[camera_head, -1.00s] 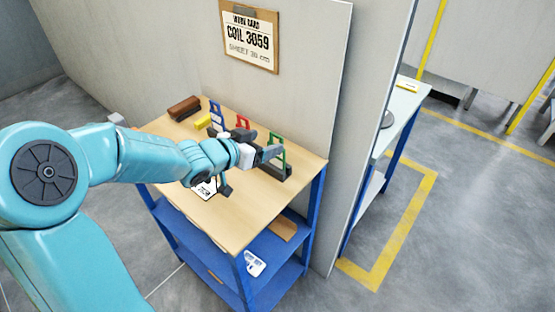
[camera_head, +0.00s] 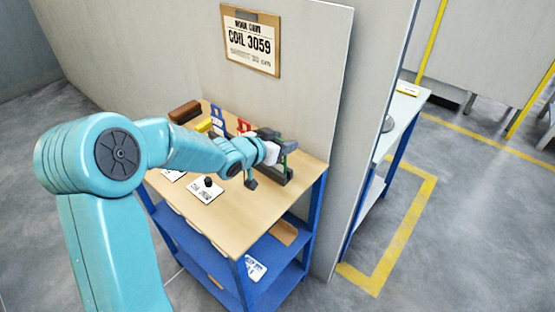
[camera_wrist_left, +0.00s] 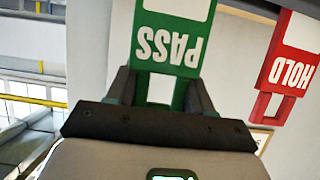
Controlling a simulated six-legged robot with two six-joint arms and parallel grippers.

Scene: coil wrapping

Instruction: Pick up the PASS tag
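The green PASS tag (camera_wrist_left: 172,45) shows upside down in the left wrist view, with its frame-like lower part between my left gripper's fingers. In the head view the arm and gripper mostly hide this tag at the right end of the dark rack (camera_head: 273,175). My left gripper (camera_head: 269,162) is at the rack with its fingers spread apart, one on each side of the tag. I cannot tell whether they touch it. The red HOLD tag (camera_wrist_left: 292,65) stands beside it, and also shows in the head view (camera_head: 243,126). My right gripper is not in view.
A blue tag (camera_head: 217,117), a yellow block (camera_head: 204,125) and a brown block (camera_head: 185,110) are at the back of the wooden bench top (camera_head: 240,215). A white card (camera_head: 205,194) with a black knob lies in front. A wall with a work card (camera_head: 251,42) stands behind.

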